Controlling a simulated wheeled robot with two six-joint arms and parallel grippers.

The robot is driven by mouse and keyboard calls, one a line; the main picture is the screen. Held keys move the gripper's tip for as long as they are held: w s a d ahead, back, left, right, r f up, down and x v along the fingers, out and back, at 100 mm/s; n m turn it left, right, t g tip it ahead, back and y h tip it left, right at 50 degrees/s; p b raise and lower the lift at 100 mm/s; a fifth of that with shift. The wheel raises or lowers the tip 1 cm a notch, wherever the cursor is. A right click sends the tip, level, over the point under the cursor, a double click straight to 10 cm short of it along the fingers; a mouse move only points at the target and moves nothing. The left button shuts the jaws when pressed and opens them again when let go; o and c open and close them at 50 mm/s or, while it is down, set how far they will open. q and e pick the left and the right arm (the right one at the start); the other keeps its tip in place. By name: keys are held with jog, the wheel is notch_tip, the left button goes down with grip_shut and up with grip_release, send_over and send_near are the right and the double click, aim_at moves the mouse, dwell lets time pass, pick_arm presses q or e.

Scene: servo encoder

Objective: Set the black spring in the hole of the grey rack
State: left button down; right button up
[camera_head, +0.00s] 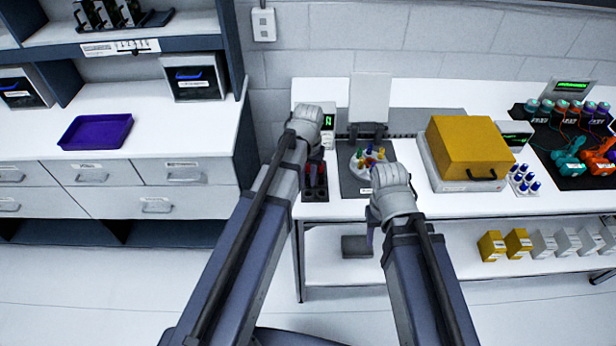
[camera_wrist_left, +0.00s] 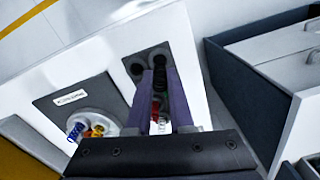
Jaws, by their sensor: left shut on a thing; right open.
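The grey rack (camera_head: 315,194) is a narrow dark block with round holes near the left end of the right-hand table. In the head view the left fingertips are hidden by my arm. My right gripper (camera_head: 371,237) is open and empty at the table's front edge.
A round white dish (camera_head: 358,165) with coloured springs stands on a dark mat right of the rack. A yellow box (camera_head: 468,150) and blue-capped items (camera_head: 525,180) are farther right. A purple tray (camera_head: 95,131) lies on the left counter.

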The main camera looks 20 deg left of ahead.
aim_at(308, 187)
pick_arm(q)
jog(key=shift+f+b, duration=0.8)
jog(key=shift+f, duration=0.3)
jog(key=shift+f, duration=0.15)
jog(key=shift+f+b, duration=0.5)
jog(key=shift+b, duration=0.1)
jog(key=shift+f+b, duration=0.35)
jog(key=shift+b, duration=0.05)
jog(key=c, duration=0.7)
grip_release()
jog(key=shift+r, duration=0.1)
